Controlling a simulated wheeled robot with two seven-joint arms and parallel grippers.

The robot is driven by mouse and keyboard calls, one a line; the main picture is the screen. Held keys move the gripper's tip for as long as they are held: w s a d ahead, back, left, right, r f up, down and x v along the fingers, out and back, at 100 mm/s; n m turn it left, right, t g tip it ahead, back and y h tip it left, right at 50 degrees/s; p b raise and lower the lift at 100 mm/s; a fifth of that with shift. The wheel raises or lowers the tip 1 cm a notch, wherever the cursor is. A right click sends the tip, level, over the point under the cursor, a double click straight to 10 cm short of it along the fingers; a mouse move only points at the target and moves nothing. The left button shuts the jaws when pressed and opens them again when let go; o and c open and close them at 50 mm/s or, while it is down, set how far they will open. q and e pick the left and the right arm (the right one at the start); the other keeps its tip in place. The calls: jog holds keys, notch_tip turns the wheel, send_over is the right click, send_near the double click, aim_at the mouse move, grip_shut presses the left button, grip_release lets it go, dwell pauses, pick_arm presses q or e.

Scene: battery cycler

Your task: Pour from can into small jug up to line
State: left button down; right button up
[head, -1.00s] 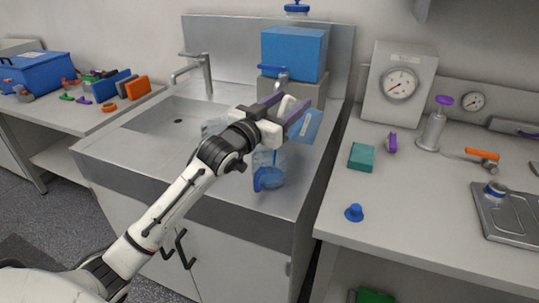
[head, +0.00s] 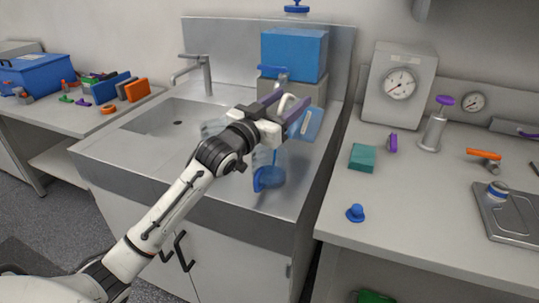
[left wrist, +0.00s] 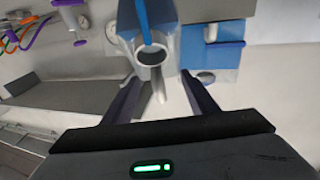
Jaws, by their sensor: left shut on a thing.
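My left gripper (head: 284,110) is over the right part of the sink counter, its purple fingers shut on a pale, ring-like part (head: 288,104). In the left wrist view this shows as a white round rim (left wrist: 151,57) just beyond the fingers, with a blue strip across its opening. I take it to be part of the can; the gripper hides most of it. A small clear jug with a blue handle (head: 268,178) stands on the counter just below the gripper, partly hidden by it. The line and any liquid level are too small to tell. My right gripper is not in view.
A blue box (head: 294,54) with a tap stands on a grey block (head: 305,92) behind the gripper. The sink basin (head: 158,122) and faucet (head: 207,75) are to the left. The right bench holds a teal block (head: 362,158), a blue knob (head: 355,213) and a gauge (head: 399,84).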

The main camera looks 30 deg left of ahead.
pick_arm(q)
jog(key=shift+s+r+t+b, duration=0.15)
jog(key=shift+r+t+b, duration=0.15)
jog(key=shift+r+b, duration=0.3)
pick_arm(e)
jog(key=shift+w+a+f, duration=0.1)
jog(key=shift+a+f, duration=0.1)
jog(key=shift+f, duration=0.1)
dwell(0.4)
pick_arm(q)
jog(key=shift+s+r+b, duration=0.15)
jog(key=shift+s+b, duration=0.05)
jog(key=shift+b, duration=0.7)
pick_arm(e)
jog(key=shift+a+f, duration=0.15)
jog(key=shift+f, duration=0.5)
pick_arm(q)
jog(key=shift+r+t+b, duration=0.2)
jog(key=shift+t+b, duration=0.15)
jog(key=shift+t, duration=0.05)
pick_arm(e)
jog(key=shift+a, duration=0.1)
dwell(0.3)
